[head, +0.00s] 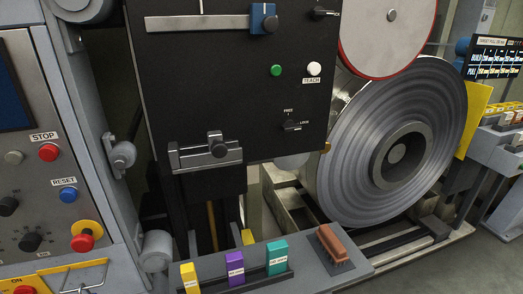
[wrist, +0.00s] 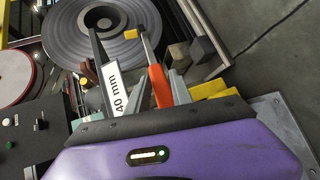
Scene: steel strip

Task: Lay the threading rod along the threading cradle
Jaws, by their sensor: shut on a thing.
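In the wrist view my purple-bodied gripper (wrist: 132,85) is shut on what looks like the threading rod (wrist: 160,86). The rod has an orange grip, a thin grey shaft and a yellow tip pointing away from the gripper. A long dark bar with a white "40 mm" label runs beside it on the left. The exact contact of the fingers is hard to make out. My gripper and the rod do not show in the head view. I cannot tell for sure which part is the threading cradle; a grey bracket with a knob (head: 207,152) sits on the black panel.
A large steel coil (head: 395,145) stands right of the black panel (head: 235,100), under a red-rimmed disc (head: 388,32). In front, a grey ledge (head: 310,272) carries yellow, purple and green blocks and a brown brush (head: 330,241). A control cabinet (head: 60,120) stands left.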

